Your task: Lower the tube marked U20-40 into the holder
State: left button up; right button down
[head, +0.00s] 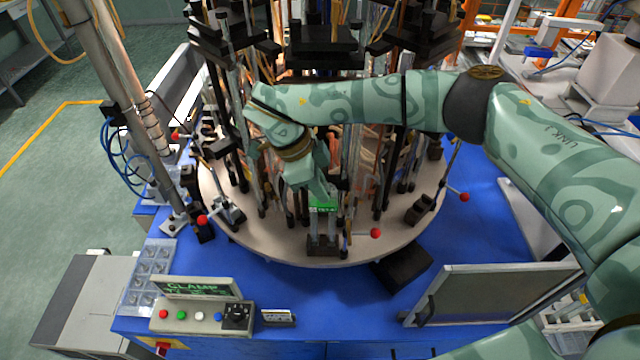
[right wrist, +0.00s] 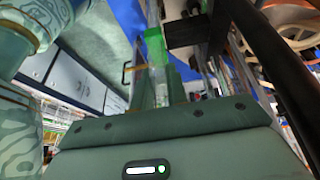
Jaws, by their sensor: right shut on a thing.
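My right gripper (head: 318,190) reaches in from the right to the front of the round carousel (head: 270,245). It is shut on a clear tube with a green label (head: 322,207); the lettering is too small to read surely. The tube looks upright in the head view. A black holder (head: 323,246) stands on the carousel's front rim directly below; I cannot tell whether the tube's lower end is inside it. In the right wrist view the tube's green band (right wrist: 155,46) shows just beyond the jaws (right wrist: 163,88). My left gripper is not in view.
Many upright rods and tubes crowd the carousel behind my gripper. Red-knobbed levers (head: 375,233) stand near its rim. A button box (head: 200,317) with a clamp sign (head: 197,287) is front left on the blue table (head: 300,300). A dark framed panel (head: 480,293) stands front right.

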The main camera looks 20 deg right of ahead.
jog(key=shift+f+b, duration=0.4)
jog(key=shift+f, duration=0.4)
jog(key=c, duration=1.3)
grip_release()
jog(key=shift+r, duration=0.1)
jog(key=shift+r+p, duration=2)
jog(key=shift+r, duration=0.25)
